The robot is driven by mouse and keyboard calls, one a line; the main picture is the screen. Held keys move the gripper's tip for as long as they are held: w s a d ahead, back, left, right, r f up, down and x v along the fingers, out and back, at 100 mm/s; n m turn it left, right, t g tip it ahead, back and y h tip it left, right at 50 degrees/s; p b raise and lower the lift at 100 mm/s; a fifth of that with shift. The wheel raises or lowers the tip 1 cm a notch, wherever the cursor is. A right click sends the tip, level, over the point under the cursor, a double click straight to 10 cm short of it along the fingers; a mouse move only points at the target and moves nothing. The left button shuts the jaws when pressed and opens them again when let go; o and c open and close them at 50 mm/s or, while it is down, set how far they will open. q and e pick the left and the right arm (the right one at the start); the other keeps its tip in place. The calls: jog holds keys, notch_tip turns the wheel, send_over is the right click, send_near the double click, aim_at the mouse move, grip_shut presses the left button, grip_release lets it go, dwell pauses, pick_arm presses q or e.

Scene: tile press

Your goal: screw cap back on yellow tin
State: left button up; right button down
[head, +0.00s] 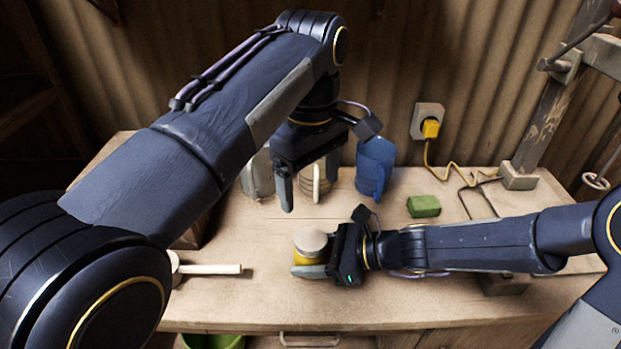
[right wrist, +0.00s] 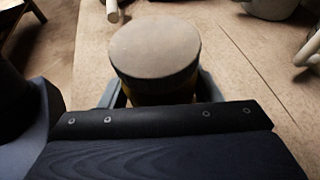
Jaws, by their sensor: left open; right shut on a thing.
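The yellow tin (head: 306,258) stands upright on the bench, left of my right arm's end. A pale beige cap (head: 311,241) sits on its top and looks level; I cannot tell how tightly it is screwed. In the right wrist view the cap (right wrist: 155,47) covers most of the tin, with a little yellow (right wrist: 160,98) below it. My right gripper (head: 309,266) is shut around the tin's body, one finger on each side. My left gripper (head: 308,186) is open and empty, pointing down above and behind the tin, apart from the cap.
Behind my left gripper stand a pale jug (head: 257,178) and a ribbed container (head: 314,184). A blue mug (head: 375,168) and a green sponge (head: 423,206) are to the right. A white-handled tool (head: 210,269) lies left of the tin. The front bench strip is clear.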

jog(key=shift+c, duration=1.9)
grip_release()
jog(key=shift+d+r, duration=0.1)
jog(key=p+v, duration=0.1)
jog(key=v, duration=0.6)
jog(key=shift+s+d, duration=0.1)
jog(key=shift+d, duration=0.2)
